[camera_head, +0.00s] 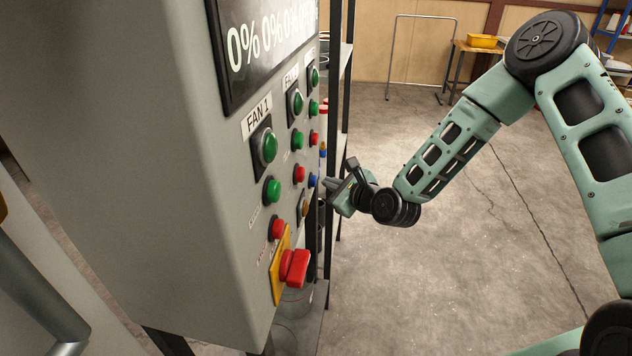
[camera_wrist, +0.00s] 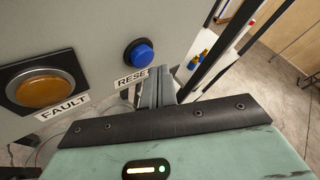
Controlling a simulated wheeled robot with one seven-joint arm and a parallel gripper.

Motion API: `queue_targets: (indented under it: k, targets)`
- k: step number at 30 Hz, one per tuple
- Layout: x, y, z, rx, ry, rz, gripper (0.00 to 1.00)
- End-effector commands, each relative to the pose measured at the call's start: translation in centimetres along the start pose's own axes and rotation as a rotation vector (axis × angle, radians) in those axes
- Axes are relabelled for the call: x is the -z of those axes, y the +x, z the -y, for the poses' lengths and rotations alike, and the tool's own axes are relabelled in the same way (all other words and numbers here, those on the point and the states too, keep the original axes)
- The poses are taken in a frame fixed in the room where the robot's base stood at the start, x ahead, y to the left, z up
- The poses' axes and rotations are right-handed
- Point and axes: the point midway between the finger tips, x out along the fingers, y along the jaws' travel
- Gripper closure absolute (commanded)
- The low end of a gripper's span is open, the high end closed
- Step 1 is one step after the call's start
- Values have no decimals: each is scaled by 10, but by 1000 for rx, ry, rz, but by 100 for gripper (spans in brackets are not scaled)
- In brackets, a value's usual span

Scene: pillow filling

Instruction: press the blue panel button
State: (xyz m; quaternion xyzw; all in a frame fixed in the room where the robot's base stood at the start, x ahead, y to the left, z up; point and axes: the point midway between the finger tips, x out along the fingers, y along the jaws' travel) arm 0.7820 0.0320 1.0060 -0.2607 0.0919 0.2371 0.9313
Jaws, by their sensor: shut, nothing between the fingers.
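The blue button (camera_wrist: 140,54) sits on the grey panel above a label reading "RESE", whose end my fingers hide in the wrist view. In the head view the blue button (camera_head: 312,180) is small, at the panel's far right edge. My gripper (camera_wrist: 159,78) is shut and empty. Its fingertips appear just below and right of the button in the wrist view, with no visible contact. In the head view my gripper (camera_head: 327,184) is just right of the button, pointing at the panel; the exact gap cannot be told.
An orange FAULT button (camera_wrist: 44,91) is left of the blue one. The grey panel (camera_head: 200,200) also carries green and red buttons and a red emergency stop (camera_head: 294,267). A dark shelf rack (camera_head: 344,100) stands close behind it. The floor to the right is open.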

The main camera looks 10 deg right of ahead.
Motion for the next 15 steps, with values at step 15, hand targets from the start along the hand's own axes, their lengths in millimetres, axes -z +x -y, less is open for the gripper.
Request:
queue_targets:
  k: [15]
  targets:
    - [9,-11,9,2,1,-2,100]
